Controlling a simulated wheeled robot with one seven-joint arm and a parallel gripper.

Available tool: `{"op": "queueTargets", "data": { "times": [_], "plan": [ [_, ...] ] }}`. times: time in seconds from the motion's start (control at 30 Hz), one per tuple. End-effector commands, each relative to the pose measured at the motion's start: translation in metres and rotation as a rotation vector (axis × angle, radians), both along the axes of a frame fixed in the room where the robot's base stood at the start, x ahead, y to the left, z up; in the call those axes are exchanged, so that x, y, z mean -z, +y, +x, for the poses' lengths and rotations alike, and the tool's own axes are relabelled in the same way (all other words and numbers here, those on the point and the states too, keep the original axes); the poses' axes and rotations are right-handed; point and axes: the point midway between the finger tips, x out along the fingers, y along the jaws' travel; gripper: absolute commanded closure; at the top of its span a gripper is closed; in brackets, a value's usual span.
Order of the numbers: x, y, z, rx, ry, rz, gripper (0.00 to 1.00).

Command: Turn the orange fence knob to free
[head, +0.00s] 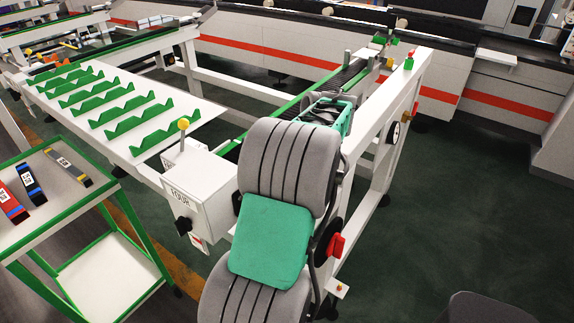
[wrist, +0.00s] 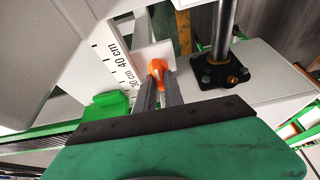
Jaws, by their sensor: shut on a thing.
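The orange fence knob (wrist: 158,72) shows in the wrist view, above the middle, in front of a white plate. My gripper (wrist: 161,86) reaches up to it with two grey fingers close together. The fingertips are shut on the knob, and its rounded orange top shows just beyond them. The lower part of the knob is hidden between the fingers. In the head view my arm covers the middle of the scene, and neither the knob nor my fingertips can be made out there.
A centimetre scale (wrist: 117,62) and a green block (wrist: 108,105) lie left of the knob. A dark post (wrist: 223,35) on a black flange stands close to its right. In the head view, a white box (head: 197,195) with a yellow-topped lever stands left of my arm.

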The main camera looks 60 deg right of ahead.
Motion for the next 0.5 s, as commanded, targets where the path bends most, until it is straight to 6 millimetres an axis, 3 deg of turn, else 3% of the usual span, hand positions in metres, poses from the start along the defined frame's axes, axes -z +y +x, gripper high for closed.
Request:
{"op": "queueTargets", "data": {
  "times": [0.5],
  "plan": [
    [0.0001, -0.0002, -0.0003, -0.035, 0.000, 0.000, 1.00]
  ]
}}
